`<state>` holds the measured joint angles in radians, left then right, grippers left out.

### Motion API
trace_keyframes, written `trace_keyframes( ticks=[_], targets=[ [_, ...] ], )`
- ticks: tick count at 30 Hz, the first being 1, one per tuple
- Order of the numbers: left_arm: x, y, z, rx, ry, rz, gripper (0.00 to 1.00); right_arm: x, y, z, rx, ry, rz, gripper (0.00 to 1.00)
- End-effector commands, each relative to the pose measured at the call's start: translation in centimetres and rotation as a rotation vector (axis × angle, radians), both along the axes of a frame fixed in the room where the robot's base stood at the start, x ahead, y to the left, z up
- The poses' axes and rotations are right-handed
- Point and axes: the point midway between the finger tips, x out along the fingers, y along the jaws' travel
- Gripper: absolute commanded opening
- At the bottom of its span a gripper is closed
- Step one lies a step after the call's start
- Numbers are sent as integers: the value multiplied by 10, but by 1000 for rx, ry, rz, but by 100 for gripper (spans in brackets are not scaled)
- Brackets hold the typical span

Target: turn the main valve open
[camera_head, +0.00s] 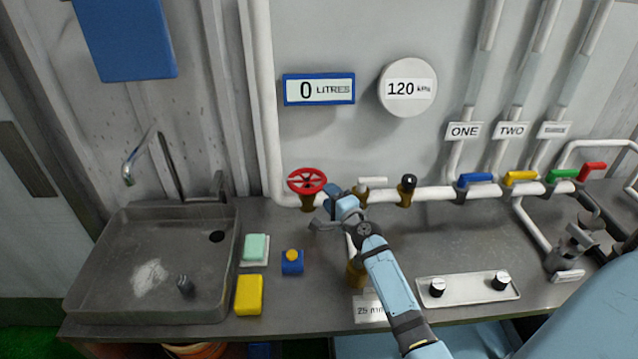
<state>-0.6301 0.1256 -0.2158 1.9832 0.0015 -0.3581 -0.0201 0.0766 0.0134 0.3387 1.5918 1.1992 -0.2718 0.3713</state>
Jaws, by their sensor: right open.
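The main valve has a red round handwheel (307,181) on a brass body, set in the white pipe at the back of the counter. My right gripper (322,212) is open and sits just in front and to the right of the handwheel, below its rim. It holds nothing. I cannot tell whether a finger touches the valve. The gripper and its light blue arm hide part of the pipework behind. My left gripper is not in view.
A display (319,89) reads 0 litres and a round gauge (407,88) reads 120. Blue (475,178), yellow (520,176), green (562,175) and red (593,170) levers line the pipe rightward. A sink (150,265), sponge (256,247) and yellow block (249,294) lie left.

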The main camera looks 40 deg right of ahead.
Motion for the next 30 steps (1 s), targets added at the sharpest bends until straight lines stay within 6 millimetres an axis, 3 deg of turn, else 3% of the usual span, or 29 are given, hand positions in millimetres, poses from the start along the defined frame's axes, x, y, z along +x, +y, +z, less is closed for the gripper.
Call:
trace_keyframes(
  ticks=[3, 9, 22, 28, 30],
  targets=[
    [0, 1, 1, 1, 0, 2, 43, 26, -2, 1, 0, -1, 1, 45],
    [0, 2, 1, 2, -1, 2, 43, 53, -4, 0, 1, 0, 1, 45],
    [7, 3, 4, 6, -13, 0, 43, 63, -5, 0, 0, 0, 1, 45],
    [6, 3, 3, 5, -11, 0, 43, 63, -5, 0, 0, 0, 1, 1],
    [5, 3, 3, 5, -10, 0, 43, 63, -5, 0, 0, 0, 1, 0]
  ],
)
